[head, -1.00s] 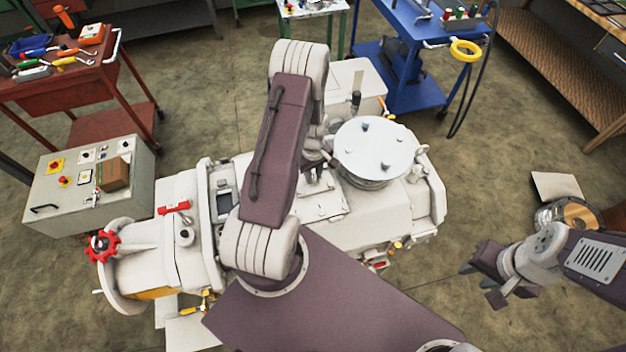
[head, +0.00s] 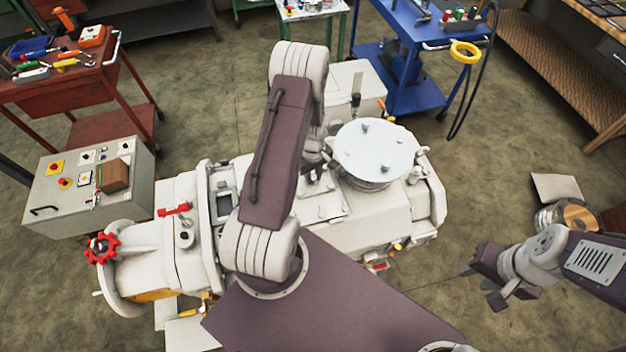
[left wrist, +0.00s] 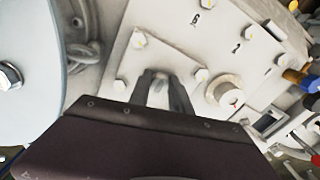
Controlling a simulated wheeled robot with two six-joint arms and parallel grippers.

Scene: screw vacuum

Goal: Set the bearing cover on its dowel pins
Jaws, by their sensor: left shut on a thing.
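A pale flat cover plate (left wrist: 185,62) with bolts near its corners, which appears to be the bearing cover, lies on the machine's casing in the left wrist view. My left gripper (left wrist: 162,88) is shut on a pale upright grip on this plate. In the head view the plate (head: 326,207) shows beside my left arm, and the arm largely hides that gripper's fingers. I see no clear gap under the plate, but cannot tell if it is fully seated. The dowel pins are not visible. My right gripper (head: 481,286) is open and empty, over the floor right of the machine.
A round pale lid (head: 376,150) with studs stands just right of the left gripper. A grey control box (head: 85,190) is at the left. A red tool cart (head: 70,85) and a blue cart (head: 405,60) stand behind.

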